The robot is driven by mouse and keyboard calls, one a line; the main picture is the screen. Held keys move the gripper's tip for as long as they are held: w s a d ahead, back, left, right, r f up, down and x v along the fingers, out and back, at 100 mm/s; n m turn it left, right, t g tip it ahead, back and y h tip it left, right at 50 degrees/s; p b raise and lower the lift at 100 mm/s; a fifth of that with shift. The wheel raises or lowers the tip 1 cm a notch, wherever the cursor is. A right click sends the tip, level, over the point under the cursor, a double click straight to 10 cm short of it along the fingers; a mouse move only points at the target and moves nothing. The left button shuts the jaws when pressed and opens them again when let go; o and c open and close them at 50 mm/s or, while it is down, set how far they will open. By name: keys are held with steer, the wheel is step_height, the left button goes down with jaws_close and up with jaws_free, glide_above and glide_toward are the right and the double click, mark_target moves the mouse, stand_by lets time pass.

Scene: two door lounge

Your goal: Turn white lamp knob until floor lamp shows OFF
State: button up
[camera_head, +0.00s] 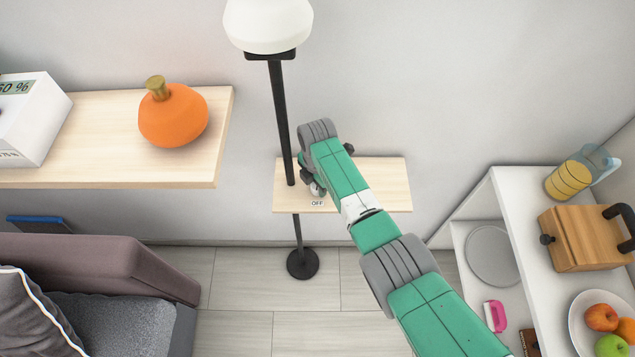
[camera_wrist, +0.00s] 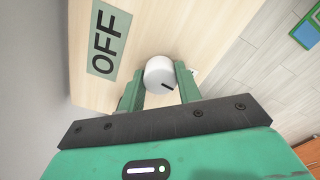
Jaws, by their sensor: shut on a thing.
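The white lamp knob (camera_wrist: 160,74) sits on a pale wood panel in the wrist view, with a dark pointer mark on its face. My gripper (camera_wrist: 160,84) is shut on the knob, one green finger on each side. A green label (camera_wrist: 108,40) reading OFF is beside the knob. In the head view the floor lamp (camera_head: 268,22) has a white shade on a black pole. The small wooden shelf (camera_head: 390,185) stands at the pole, with an OFF label (camera_head: 317,203) at its front edge. My arm hides part of the shelf, and the knob is mostly hidden there.
A wooden shelf (camera_head: 100,120) on the left holds an orange vase (camera_head: 173,116) and a white box (camera_head: 30,115). A sofa (camera_head: 90,270) is at lower left. A white shelf unit (camera_head: 515,205) with a wooden box (camera_head: 580,238) and fruit plate stands at right.

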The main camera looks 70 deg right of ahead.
steer(key=shift+r+n, duration=0.1)
steer(key=shift+n, duration=0.8)
steer(key=o, duration=1)
step_height(320, 180, up, 8)
steer(key=shift+f+p, duration=0.15)
steer(key=shift+p, duration=1)
